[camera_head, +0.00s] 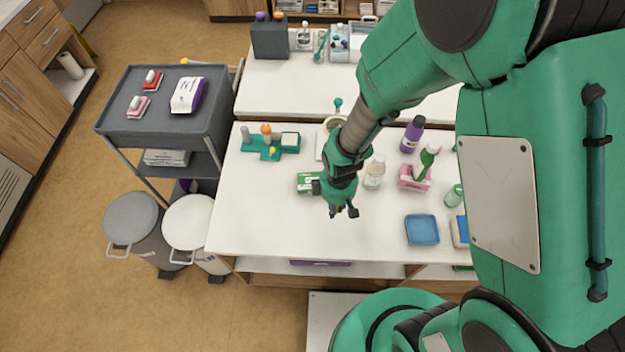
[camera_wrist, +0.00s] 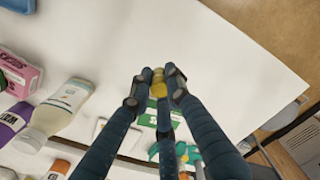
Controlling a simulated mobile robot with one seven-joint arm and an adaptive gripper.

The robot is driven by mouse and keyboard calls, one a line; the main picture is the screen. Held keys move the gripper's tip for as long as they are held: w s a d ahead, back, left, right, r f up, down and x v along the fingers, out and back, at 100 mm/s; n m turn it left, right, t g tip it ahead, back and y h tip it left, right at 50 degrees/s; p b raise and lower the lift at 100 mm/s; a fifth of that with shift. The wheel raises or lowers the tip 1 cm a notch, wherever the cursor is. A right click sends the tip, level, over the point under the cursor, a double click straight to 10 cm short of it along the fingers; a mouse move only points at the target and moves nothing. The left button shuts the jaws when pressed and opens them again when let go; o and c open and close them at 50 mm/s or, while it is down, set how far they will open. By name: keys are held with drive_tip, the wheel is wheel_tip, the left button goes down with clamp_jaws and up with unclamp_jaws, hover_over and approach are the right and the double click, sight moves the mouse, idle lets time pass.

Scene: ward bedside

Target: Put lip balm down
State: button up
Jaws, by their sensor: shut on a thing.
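My gripper (camera_head: 343,212) hangs over the front part of the white table (camera_head: 290,225). In the wrist view my gripper (camera_wrist: 158,80) is shut on the lip balm (camera_wrist: 158,88), a small yellow piece between the fingertips. The fingers hide part of the lip balm. I cannot make it out in the head view. I cannot tell how far it is above the tabletop.
A green-and-white box (camera_head: 307,183) lies left of my gripper, and a clear bottle (camera_head: 375,172) stands to its right. A blue tray (camera_head: 422,230) lies further right. A teal holder (camera_head: 270,147) is behind left. The table's front left is clear.

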drive_tip(key=shift+f, duration=0.6)
hover_over(318, 176)
drive_tip(key=s, duration=0.2)
drive_tip(key=shift+w+a+f, duration=0.1)
drive_tip(key=shift+w+f, duration=0.05)
drive_tip(key=shift+f, duration=0.55)
drive_tip(key=shift+f, duration=0.1)
drive_tip(key=shift+f+p, duration=0.3)
drive_tip(key=shift+f, duration=1.35)
drive_tip(key=shift+f, duration=0.15)
drive_tip(key=o, duration=0.8)
